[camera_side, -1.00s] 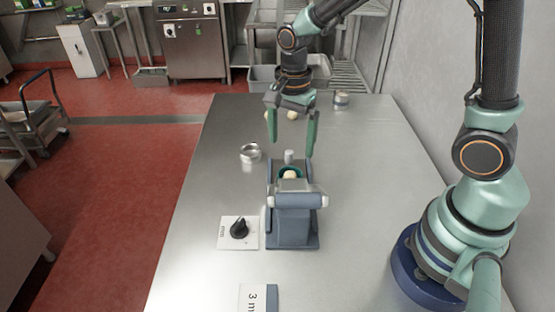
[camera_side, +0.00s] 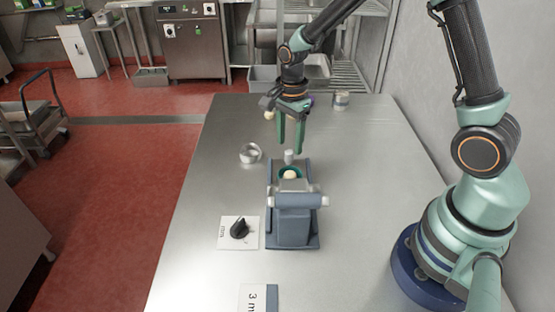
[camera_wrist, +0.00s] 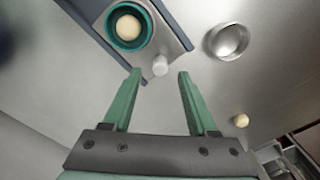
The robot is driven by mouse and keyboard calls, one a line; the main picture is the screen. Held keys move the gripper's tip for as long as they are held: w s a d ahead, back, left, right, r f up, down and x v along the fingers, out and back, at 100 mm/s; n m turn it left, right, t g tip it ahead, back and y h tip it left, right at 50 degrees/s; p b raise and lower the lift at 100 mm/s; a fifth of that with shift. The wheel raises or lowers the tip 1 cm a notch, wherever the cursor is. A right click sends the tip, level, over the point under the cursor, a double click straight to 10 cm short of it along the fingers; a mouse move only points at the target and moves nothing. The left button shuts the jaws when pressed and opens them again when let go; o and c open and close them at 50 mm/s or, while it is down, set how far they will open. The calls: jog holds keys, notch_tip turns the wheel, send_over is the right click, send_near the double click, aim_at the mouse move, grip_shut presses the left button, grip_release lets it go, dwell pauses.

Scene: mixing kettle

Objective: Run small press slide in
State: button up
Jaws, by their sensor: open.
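The small press (camera_side: 294,215) is a blue-grey block with a roller-like bar across its near end, standing on the steel table. A green-rimmed round cup (camera_side: 289,171) sits in its slide and holds a pale dough ball (camera_side: 289,175); the ball also shows in the wrist view (camera_wrist: 129,28). A short light-grey knob (camera_side: 289,156) stands at the far end of the slide; it is also in the wrist view (camera_wrist: 160,65). My gripper (camera_side: 290,154) is open and empty, its green fingers pointing down above and just beyond the knob. In the wrist view, the knob lies between and ahead of the fingertips (camera_wrist: 160,72).
A round metal dish (camera_side: 250,153) stands left of the press. A panel with a black dial (camera_side: 239,229) is beside it, and a plate marked 3 m (camera_side: 258,298) lies at the near edge. A metal tin (camera_side: 341,98) stands at the back right. A pale ball (camera_side: 269,115) sits behind.

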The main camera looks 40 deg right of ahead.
aim_at(289, 152)
jog(key=shift+f, duration=2.2)
grip_shut()
